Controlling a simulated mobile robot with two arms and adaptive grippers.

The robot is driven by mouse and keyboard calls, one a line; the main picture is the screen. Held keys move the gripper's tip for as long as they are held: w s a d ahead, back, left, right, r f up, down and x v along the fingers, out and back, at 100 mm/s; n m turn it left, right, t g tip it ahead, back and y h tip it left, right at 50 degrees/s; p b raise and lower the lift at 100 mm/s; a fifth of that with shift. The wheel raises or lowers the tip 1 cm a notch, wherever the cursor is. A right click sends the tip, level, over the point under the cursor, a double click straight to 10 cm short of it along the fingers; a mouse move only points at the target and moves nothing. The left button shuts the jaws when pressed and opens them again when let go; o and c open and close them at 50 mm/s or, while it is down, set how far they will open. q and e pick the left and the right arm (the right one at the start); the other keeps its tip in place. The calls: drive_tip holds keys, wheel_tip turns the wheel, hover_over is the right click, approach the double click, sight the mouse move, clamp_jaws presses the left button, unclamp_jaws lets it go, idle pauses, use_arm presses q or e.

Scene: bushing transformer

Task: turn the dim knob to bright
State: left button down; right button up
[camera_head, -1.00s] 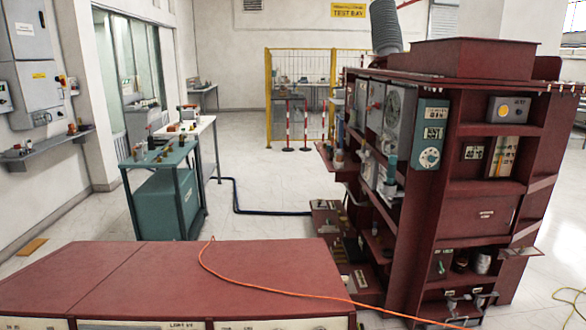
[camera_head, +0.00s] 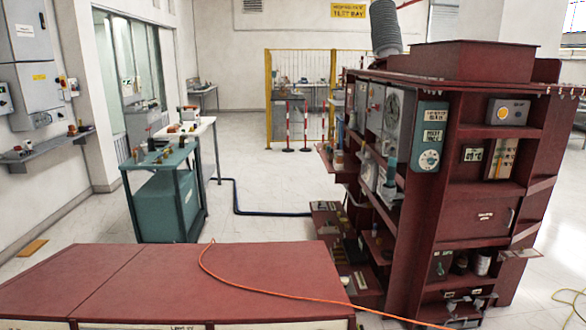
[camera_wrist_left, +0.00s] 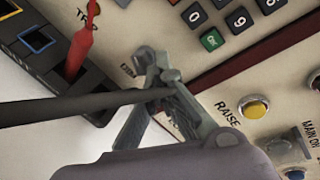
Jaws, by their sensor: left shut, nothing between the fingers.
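In the left wrist view my left gripper (camera_wrist_left: 162,75) is shut, with its fingertips together close over a cream control panel (camera_wrist_left: 220,88). No object shows between the fingers. A small label, too blurred to read surely, sits just left of the fingertips. I cannot pick out the dim knob for certain; the fingers hide the panel there. A dark rod (camera_wrist_left: 70,106) crosses from the left edge to the fingers; I cannot tell whether it touches them. Neither gripper shows in the head view.
In the head view a red-topped console (camera_head: 170,278) fills the front and a dark red cabinet (camera_head: 484,212) stands right.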

use_arm(q)
drive_tip(key=v, duration=0.2)
drive_tip(key=p+v, duration=0.1)
drive_tip(key=v, duration=0.1)
drive_tip(key=f+p+v, duration=0.1)
drive_tip(key=shift+s+a+r, duration=0.2)
drive_tip(key=shift+s, duration=0.45)
